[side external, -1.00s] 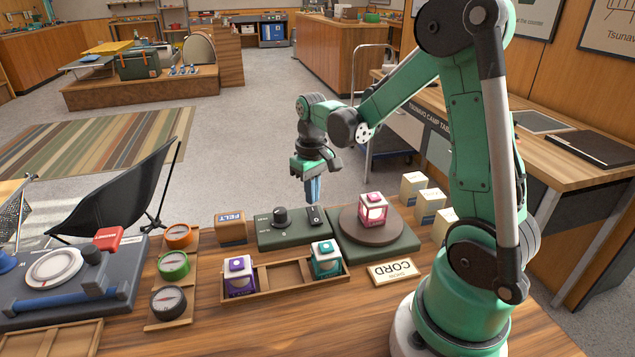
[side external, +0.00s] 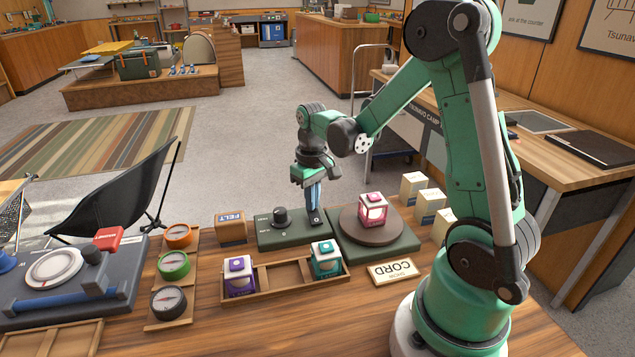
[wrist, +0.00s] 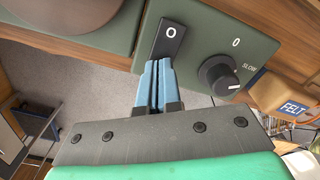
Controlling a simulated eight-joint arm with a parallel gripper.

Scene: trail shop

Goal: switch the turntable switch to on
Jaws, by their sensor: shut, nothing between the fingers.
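The turntable switch is a black rocker (wrist: 168,37) marked O, on a dark green control box (side external: 290,237) beside a black knob (wrist: 217,74). My gripper (side external: 317,222) is shut and empty, pointing down at the rocker. In the wrist view its blue fingertips (wrist: 155,62) are at the rocker's lower end. I cannot tell whether they touch it.
A CORD sign (side external: 392,272) lies in front of the turntable. Several compasses (side external: 174,266) sit at left.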

